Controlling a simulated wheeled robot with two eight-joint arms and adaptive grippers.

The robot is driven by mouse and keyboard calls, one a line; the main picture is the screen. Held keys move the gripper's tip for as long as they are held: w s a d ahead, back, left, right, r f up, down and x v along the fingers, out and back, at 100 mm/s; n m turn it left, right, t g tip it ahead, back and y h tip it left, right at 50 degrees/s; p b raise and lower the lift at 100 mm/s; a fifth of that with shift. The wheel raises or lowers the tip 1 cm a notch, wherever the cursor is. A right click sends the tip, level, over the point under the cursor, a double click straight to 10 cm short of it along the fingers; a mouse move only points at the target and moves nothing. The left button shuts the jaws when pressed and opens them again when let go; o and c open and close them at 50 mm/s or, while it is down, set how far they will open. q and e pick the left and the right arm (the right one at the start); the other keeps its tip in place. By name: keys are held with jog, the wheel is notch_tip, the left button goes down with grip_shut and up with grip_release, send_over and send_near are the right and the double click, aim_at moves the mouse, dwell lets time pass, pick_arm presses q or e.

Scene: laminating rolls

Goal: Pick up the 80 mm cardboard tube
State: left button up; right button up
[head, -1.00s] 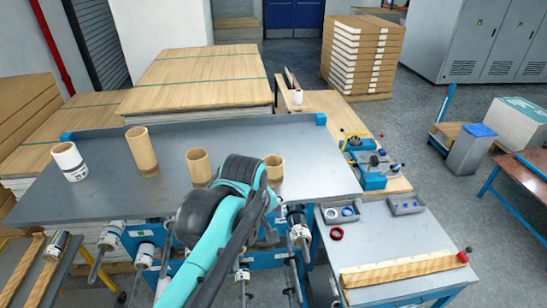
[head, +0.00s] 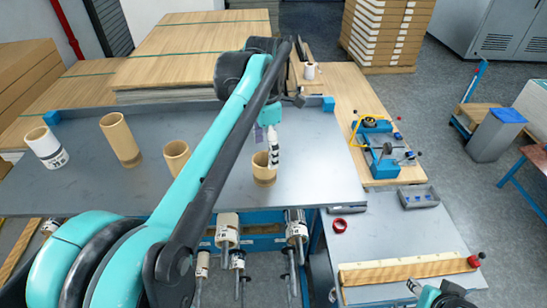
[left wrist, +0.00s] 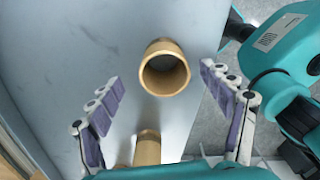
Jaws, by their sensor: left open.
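Three brown cardboard tubes stand upright on the grey table (head: 100,187): a tall one (head: 120,140), a middle one (head: 177,158) and a short one (head: 264,172). I cannot read which is 80 mm. My left gripper (head: 269,143) points down just above and beside the short tube, partly in front of it. In the left wrist view, the open mouth of a tube (left wrist: 164,72) faces me between the spread fingers of my left gripper (left wrist: 161,76), with nothing held. A second brown tube (left wrist: 147,149) shows lower down. Part of my right gripper (head: 414,287) shows at the bottom right, its opening unclear.
A white tube (head: 46,148) stands at the table's left. Blue corner blocks (head: 328,104) mark the back edge. Rolls on spindles (head: 228,230) stick out below the front edge. A side table (head: 400,232) carries a red ring (head: 339,225) and a wooden bar (head: 405,270).

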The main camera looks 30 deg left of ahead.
aim_at(264, 169)
pick_arm(q)
jog(key=shift+s+f+p, duration=0.2)
jog(key=shift+s+f, duration=0.25)
jog(key=shift+f, duration=0.2)
jog(key=shift+s+f+p, duration=0.15)
jog(key=shift+s+f, duration=0.25)
jog(key=shift+f, duration=0.2)
jog(key=f, duration=0.2)
jog(key=w+f+p, duration=0.1)
jog(key=shift+w+f, duration=0.15)
jog(key=shift+f, duration=0.55)
jog(key=shift+s, duration=0.35)
jog(key=shift+w+f, duration=0.1)
jog(key=shift+w, duration=0.1)
jog(key=c, duration=1.2)
jog(key=shift+s, duration=0.1)
pick_arm(e)
jog(key=shift+v, duration=1.05)
